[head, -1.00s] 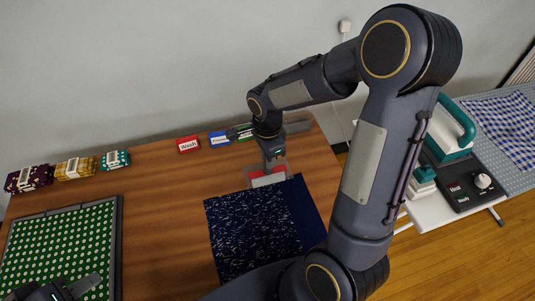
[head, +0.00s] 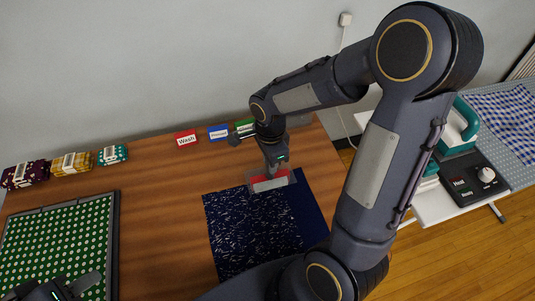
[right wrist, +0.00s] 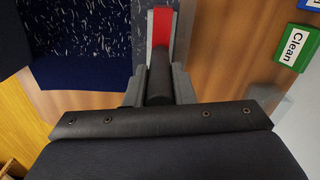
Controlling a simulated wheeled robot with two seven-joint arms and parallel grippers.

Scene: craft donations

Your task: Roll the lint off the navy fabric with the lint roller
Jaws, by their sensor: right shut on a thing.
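The navy fabric (head: 252,235) lies flat on the wooden table. White lint flecks cover most of it, while a band along its right side (head: 308,208) looks plain. It also shows in the right wrist view (right wrist: 82,42). My right gripper (head: 274,166) is shut on the dark handle of the lint roller (head: 268,184), at the fabric's far edge. The roller's red part (right wrist: 162,27) overlaps the edge in the picture; I cannot tell whether it touches the cloth. My left gripper (head: 72,288) is at the bottom left, partly cut off, its jaw opening unclear.
A green dotted cloth in a dark frame (head: 117,245) lies at left. Several folded fabric bundles (head: 72,163) stand behind it. Wash (head: 186,138), blue (head: 219,132) and green Clean (right wrist: 296,47) signs line the back. Bare table lies between frame and fabric. A teal iron (head: 460,127) stands right.

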